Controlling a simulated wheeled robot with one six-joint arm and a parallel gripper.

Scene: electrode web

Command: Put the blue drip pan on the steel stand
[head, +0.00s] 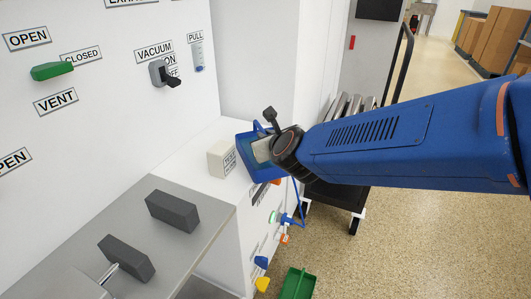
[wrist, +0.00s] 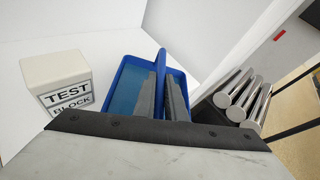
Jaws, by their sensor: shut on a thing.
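The blue drip pan (head: 271,172) is at the end of the white ledge, right of the test block. It also shows in the wrist view (wrist: 122,92), with a raised blue bar across its middle. My gripper (wrist: 163,100) is shut on that bar, one dark finger on each side. In the head view my gripper (head: 262,149) comes from the right over the pan and hides part of it. I cannot tell whether the pan touches the ledge. A grey metal-topped surface (head: 185,240) at lower left looks like the steel stand; two dark blocks lie on it.
The white test block (head: 222,158) stands close left of the pan, also in the wrist view (wrist: 58,82). A white labelled panel (head: 110,110) with handles rises behind. Coloured knobs (head: 262,262) line the ledge's front. A cart with metal cylinders (wrist: 240,95) stands to the right.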

